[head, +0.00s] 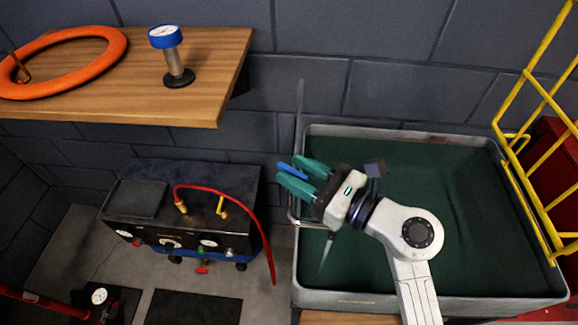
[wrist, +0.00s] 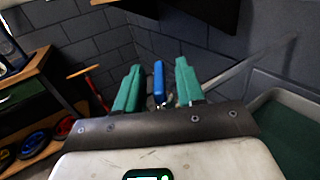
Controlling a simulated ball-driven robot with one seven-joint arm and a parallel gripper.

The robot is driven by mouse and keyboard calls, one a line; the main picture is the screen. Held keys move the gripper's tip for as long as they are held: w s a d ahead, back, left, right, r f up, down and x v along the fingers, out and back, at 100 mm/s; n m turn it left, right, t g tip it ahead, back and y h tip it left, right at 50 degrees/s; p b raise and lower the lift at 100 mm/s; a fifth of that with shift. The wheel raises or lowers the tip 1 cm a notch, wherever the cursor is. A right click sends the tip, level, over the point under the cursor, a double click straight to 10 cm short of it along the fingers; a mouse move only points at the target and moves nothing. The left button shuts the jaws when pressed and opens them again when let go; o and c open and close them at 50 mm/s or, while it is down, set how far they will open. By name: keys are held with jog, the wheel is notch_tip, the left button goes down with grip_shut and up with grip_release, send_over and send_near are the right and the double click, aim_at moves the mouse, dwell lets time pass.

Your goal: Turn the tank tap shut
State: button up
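The tank (head: 430,131) is a grey trough with dark green contents, at the right in the head view. A blue lever (head: 292,172), which looks like the tank tap's handle, shows at the tank's left end. My gripper (head: 289,168) has two teal fingers, one on each side of this lever. In the wrist view the blue lever (wrist: 159,82) stands upright between the fingertips (wrist: 157,80), with a gap on both sides. My gripper is open and does not seem to touch the lever. The tap's body is mostly hidden behind my gripper; a small metal part shows below the lever.
A black compressor (head: 185,192) with a red hose stands left of the tank. A wooden shelf (head: 215,75) above it holds an orange ring (head: 75,45) and a blue-topped gauge (head: 166,38). A yellow rack (head: 535,150) rises at the tank's right.

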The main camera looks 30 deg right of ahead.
jog(key=b+v, duration=0.1)
jog(key=v, duration=0.8)
jog(key=shift+o, duration=0.3)
jog(key=shift+s, duration=0.1)
